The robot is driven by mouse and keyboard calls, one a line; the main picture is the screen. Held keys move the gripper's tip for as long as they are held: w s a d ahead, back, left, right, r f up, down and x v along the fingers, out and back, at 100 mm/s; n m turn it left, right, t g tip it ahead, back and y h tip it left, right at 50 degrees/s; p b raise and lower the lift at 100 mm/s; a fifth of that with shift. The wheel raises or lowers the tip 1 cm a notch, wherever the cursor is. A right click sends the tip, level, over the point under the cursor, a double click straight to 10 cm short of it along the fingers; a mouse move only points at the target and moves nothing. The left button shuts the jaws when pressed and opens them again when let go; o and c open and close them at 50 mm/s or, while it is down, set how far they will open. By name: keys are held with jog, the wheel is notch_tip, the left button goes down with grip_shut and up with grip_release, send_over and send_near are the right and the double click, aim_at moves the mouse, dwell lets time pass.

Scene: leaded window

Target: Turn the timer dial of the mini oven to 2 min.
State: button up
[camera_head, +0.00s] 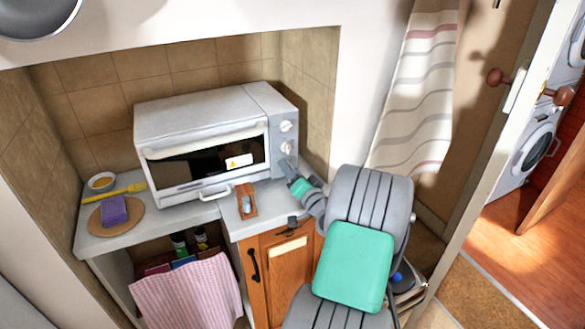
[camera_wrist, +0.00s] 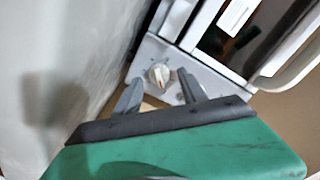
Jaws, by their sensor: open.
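The white mini oven (camera_head: 195,112) stands on the counter in the tiled niche. Its right-hand panel shows an upper dial (camera_head: 286,126) and a lower dial (camera_head: 288,147) in the head view; my gripper may hide more of the panel below. My gripper (camera_head: 287,164) is close to the panel's lower part. In the wrist view my gripper (camera_wrist: 158,77) is open, with one round dial (camera_wrist: 158,75) showing between its two fingertips. I see no finger clearly touching it. I cannot tell which dial this is, and its scale is too small to read.
The oven door handle (camera_wrist: 290,68) is right of the fingers in the wrist view. A small wooden-framed item (camera_head: 247,200) lies on the counter by the oven's front. A purple sponge (camera_head: 114,210) lies on a round board at left. A striped curtain (camera_head: 415,90) hangs at right.

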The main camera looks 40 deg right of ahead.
jog(key=shift+w, duration=0.15)
grip_shut()
dwell(0.4)
